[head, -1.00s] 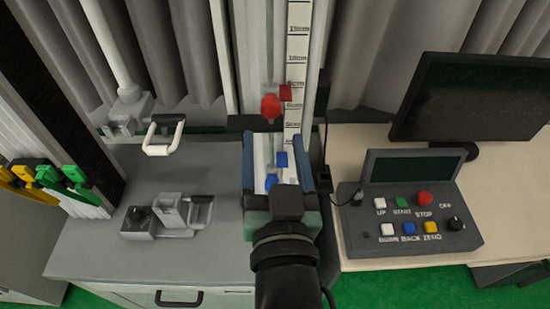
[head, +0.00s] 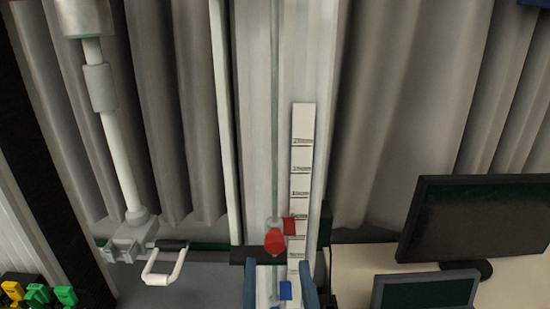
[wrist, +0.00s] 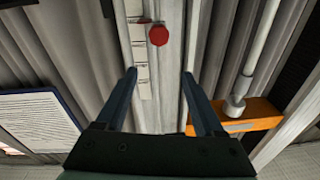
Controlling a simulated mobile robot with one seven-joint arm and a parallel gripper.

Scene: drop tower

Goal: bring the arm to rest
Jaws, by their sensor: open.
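My gripper (head: 279,266) shows at the bottom edge of the head view, its two blue-grey fingers spread apart with nothing held between them. In the wrist view the open fingers (wrist: 159,74) point toward the drop tower. A red bob (head: 275,241) hangs at the tower's rail just above the fingertips in the head view; it also shows as a red disc in the wrist view (wrist: 158,36). A red marker (head: 289,226) and a blue marker (head: 286,290) sit by the white scale strip (head: 302,150). The rest of my arm is out of the head view.
A monitor (head: 468,222) and the top of a control console (head: 425,291) stand to the right. A white-handled clamp (head: 164,268) and a white post (head: 121,165) stand to the left. Grey curtains (head: 400,110) hang behind.

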